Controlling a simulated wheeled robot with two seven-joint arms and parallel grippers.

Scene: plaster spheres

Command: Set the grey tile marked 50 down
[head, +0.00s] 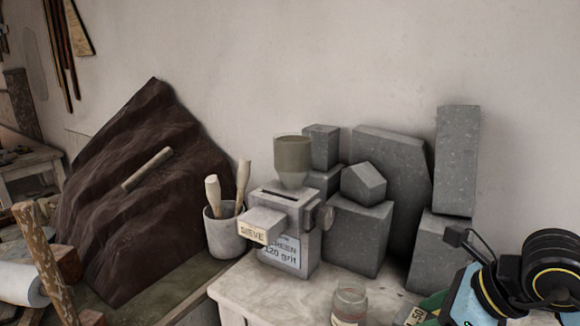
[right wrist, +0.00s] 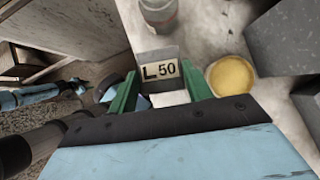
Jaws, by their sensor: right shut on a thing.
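The grey tile marked 50 (right wrist: 158,56) is between the green fingers of my right gripper (right wrist: 160,74) in the right wrist view. Its pale label reads "L 50" and faces the camera. My right gripper is shut on it. In the head view the tile (head: 408,311) shows only partly at the bottom edge, next to my right gripper (head: 428,308). It is over the front of the pale bench top (head: 245,290); I cannot tell whether it touches the bench. My left gripper does not show in the head view.
A glass jar (head: 349,304) stands close to the tile. A round yellow-topped container (right wrist: 230,76) is right of the gripper. A sieve machine (head: 288,225), grey blocks (head: 355,235) and a tall slab (head: 457,160) stand behind. Some bare bench shows left of the jar.

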